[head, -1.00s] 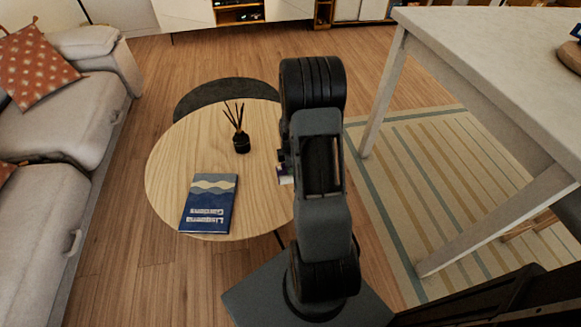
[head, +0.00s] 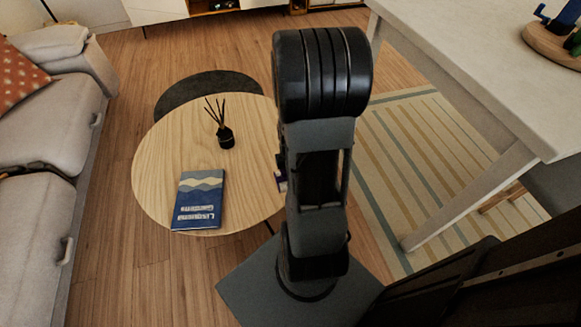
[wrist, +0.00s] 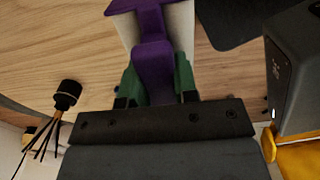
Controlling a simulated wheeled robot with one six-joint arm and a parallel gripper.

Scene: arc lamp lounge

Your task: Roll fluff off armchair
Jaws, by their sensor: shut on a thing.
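My gripper (wrist: 157,88), with green fingers in the wrist view, is shut on the purple handle of a lint roller (wrist: 153,52). A pale white roll shows behind the handle, over the wooden round table. I cannot make out an armchair or any fluff. A light grey sofa (head: 40,150) stands at the left, partly out of frame.
The round wooden table (head: 160,150) holds a blue book (head: 198,200) and a black reed diffuser (head: 225,137), also in the wrist view (wrist: 67,95). A tall white table (head: 450,60) stands at right over a striped rug (head: 400,150). Wood floor is open between sofa and round table.

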